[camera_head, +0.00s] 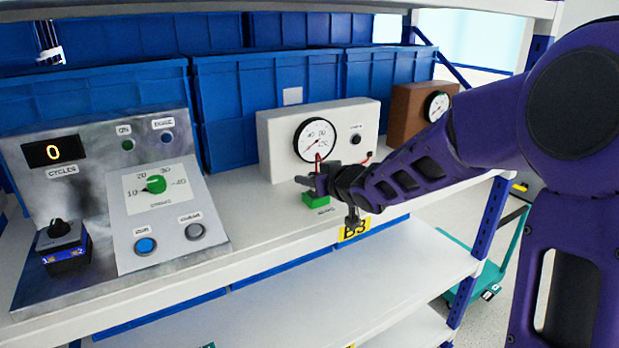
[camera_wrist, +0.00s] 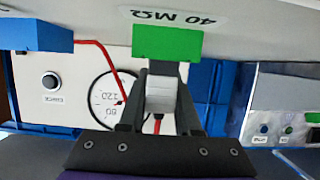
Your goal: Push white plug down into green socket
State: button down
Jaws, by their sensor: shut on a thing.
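My gripper (camera_head: 312,184) is above the shelf, in front of the white meter box. In the wrist view, my gripper (camera_wrist: 163,75) is shut on the white plug (camera_wrist: 160,96), with one finger on each side. The green socket (camera_head: 315,200) sits on the shelf just below my gripper; it also shows in the wrist view (camera_wrist: 167,42), in line with the fingertips, beside a "40 MΩ" label. The plug is hidden in the head view. I cannot tell whether the plug touches the socket or is partly in it.
The white meter box (camera_head: 282,145) with a round dial (camera_head: 315,140) stands behind. A red cable (camera_wrist: 108,60) runs beside the fingers in the wrist view. A blue block (camera_wrist: 36,36) is nearby. A metal control panel (camera_head: 120,190) stands left; a brown box (camera_head: 405,112) stands right.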

jog(key=shift+f+b, duration=0.4)
jog(key=shift+f, duration=0.2)
jog(key=c, duration=0.5)
grip_release()
jog(key=shift+r, duration=0.1)
jog(key=p+v, duration=0.3)
jog(key=v, duration=0.1)
jog(key=p+v, duration=0.2)
jog(key=v, duration=0.2)
jog(key=p+v, duration=0.3)
jog(key=v, duration=0.1)
jog(key=shift+r+p, duration=0.35)
jog(key=shift+f+b+v, duration=0.15)
jog(key=shift+b+v, duration=0.05)
jog(key=shift+v, duration=1.1)
jog(key=shift+f+b+v, duration=0.15)
jog(key=shift+f+v, duration=0.05)
jog(key=shift+v, duration=1.1)
jog(key=shift+s+d, duration=0.1)
